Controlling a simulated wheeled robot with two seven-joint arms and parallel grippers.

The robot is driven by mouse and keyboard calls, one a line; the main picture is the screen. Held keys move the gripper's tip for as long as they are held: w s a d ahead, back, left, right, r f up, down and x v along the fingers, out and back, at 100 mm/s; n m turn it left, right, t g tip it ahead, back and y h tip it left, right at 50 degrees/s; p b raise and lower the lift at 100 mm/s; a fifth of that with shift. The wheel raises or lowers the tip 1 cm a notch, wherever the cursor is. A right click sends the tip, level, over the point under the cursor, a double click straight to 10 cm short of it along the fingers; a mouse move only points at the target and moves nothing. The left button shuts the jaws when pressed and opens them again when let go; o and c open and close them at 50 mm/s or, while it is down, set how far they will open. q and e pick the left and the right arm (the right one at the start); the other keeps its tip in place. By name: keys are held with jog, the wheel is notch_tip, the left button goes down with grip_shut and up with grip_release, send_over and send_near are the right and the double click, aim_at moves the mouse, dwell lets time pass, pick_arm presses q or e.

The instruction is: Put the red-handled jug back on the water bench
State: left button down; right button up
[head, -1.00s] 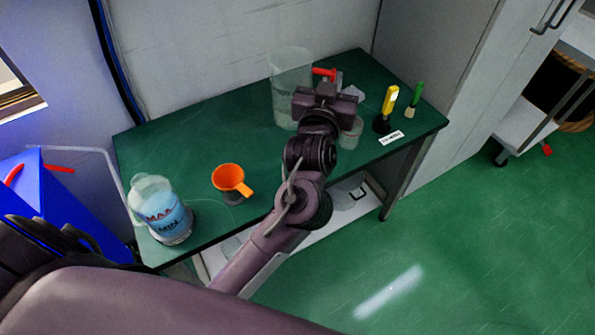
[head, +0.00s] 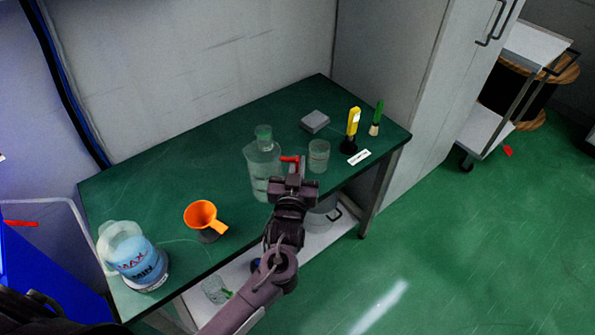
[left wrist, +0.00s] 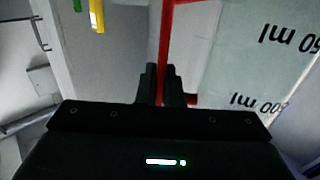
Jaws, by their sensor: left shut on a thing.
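The clear jug (head: 265,180) with its red handle (head: 290,159) shows in the head view over the front middle of the green-topped bench (head: 170,185). It looks upright. My left gripper (head: 292,180) is shut on the red handle, to the right of the jug body. In the left wrist view the fingers (left wrist: 160,85) close around the red handle (left wrist: 166,40), and the clear wall (left wrist: 255,70) with "ml" marks is on the right. I cannot tell whether the jug's base touches the bench. My right gripper is not in view.
A glass beaker (head: 319,156) stands just right of the jug, with a grey block (head: 315,121) behind it. Yellow (head: 353,125) and green (head: 377,117) handled tools stand farther right. An orange funnel (head: 203,215) and a MAX/MIN container (head: 138,262) are left. The bench's back left is clear.

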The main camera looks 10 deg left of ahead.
pick_arm(q)
jog(key=shift+f, duration=1.2)
jog(key=shift+f, duration=0.1)
jog(key=c, duration=2)
grip_release()
jog(key=shift+f, duration=0.1)
jog(key=o, duration=0.4)
jog(key=shift+o, duration=0.2)
jog(key=shift+r, duration=0.3)
jog(key=s+d+b, duration=0.1)
jog(key=s, duration=1.1)
jog(key=shift+d, duration=0.2)
jog(key=shift+f, duration=0.1)
